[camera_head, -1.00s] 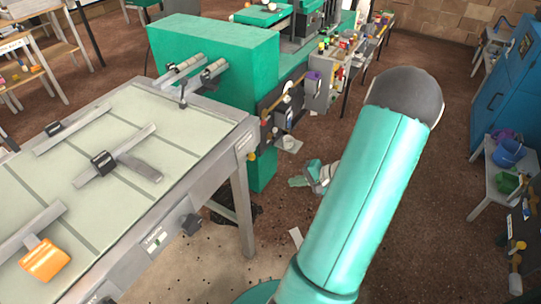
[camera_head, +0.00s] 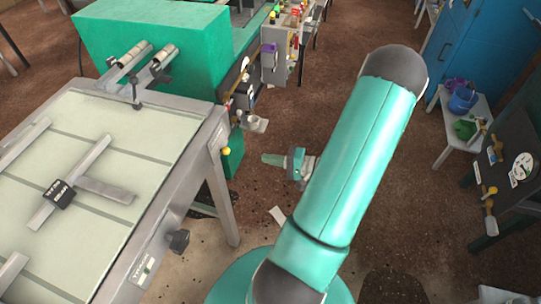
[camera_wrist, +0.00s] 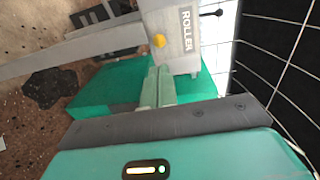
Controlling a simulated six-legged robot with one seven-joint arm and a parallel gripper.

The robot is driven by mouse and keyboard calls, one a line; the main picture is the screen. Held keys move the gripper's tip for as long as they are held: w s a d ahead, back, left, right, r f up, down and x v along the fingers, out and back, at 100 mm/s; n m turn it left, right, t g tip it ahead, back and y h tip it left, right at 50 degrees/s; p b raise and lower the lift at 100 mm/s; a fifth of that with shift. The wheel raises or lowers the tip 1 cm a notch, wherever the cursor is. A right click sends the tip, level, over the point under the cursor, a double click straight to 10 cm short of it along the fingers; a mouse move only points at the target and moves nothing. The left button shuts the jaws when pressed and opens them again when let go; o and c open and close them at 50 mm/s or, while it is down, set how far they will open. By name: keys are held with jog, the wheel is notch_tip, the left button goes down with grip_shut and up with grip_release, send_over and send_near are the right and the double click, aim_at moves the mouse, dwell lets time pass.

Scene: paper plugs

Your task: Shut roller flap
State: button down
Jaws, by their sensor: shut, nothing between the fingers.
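A grey metal end panel marked ROLLER (camera_wrist: 186,28) is at the upper middle of the wrist view, with a yellow knob (camera_wrist: 159,41) beside the lettering. In the head view this panel (camera_head: 213,130) is at the right corner of the pale table, with the yellow knob (camera_head: 226,151) below it. I cannot tell which part is the flap or how it stands. My gripper (camera_wrist: 157,80) is shut and empty, its fingertips close to the panel's edge; contact is unclear. In the head view my gripper (camera_head: 275,159) is right of the table, low, partly hidden by my arm.
The pale-topped table (camera_head: 125,135) carries grey bars and rollers. A green machine (camera_head: 150,40) stands behind it. A blue cabinet (camera_head: 470,40) and a small grey table (camera_head: 450,125) with tubs are at the right. Brown floor between is mostly clear.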

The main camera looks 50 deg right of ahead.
aim_at(230, 152)
jog(key=x, duration=1)
jog(key=shift+w+a, duration=0.15)
jog(key=shift+w, duration=0.1)
jog(key=shift+f, duration=0.1)
jog(key=shift+w+a+f+t, duration=0.15)
jog(key=shift+w+t, duration=0.1)
jog(key=shift+w, duration=0.1)
jog(key=shift+w+a+f+t, duration=0.1)
jog(key=shift+w+f+t, duration=0.05)
jog(key=shift+w+t, duration=0.15)
jog(key=shift+w, duration=0.25)
